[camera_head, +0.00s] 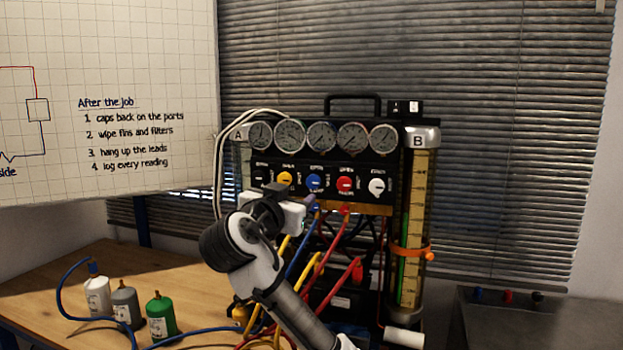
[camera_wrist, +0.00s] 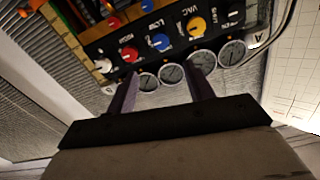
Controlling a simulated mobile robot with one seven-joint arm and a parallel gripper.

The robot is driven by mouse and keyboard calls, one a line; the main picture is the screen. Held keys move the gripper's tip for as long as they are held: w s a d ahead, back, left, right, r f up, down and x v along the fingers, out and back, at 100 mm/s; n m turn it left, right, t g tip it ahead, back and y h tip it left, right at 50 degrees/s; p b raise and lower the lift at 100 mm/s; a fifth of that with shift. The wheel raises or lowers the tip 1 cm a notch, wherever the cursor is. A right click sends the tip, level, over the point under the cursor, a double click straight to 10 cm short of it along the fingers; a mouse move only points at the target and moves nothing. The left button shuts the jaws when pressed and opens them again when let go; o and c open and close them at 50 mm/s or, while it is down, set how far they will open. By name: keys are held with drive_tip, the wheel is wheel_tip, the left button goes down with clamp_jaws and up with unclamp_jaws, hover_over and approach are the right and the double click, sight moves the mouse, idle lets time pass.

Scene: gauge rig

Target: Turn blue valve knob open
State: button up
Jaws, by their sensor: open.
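The blue valve knob (camera_head: 314,182) is the middle one in the row of knobs on the black gauge panel (camera_head: 262,160). It also shows in the wrist view (camera_wrist: 161,43), upside down, with a pale mark on its face. My gripper (camera_wrist: 160,74) is open, with its two dark fingers apart and nothing between them. The knob appears just beyond the fingertips and between them in that picture; I see no contact. In the head view my gripper (camera_head: 307,201) is in front of the panel, just below the blue knob, and its fingers are partly hidden.
A yellow knob (camera_head: 285,179) and a red knob (camera_head: 345,184) flank the blue one. Several round gauges (camera_head: 321,136) sit above. Coloured hoses (camera_head: 357,270) hang below the panel. Small bottles (camera_head: 160,318) stand on the wooden table (camera_head: 50,290) at left.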

sight(312, 183)
drive_tip(key=p+x, duration=0.4)
drive_tip(key=x, duration=0.8)
drive_tip(key=shift+w+a+p, duration=0.1)
drive_tip(key=shift+p, duration=0.2)
drive_tip(key=shift+w+f, duration=0.2)
drive_tip(key=shift+w, duration=0.3)
drive_tip(key=c, duration=1)
drive_tip(key=shift+o, duration=0.2)
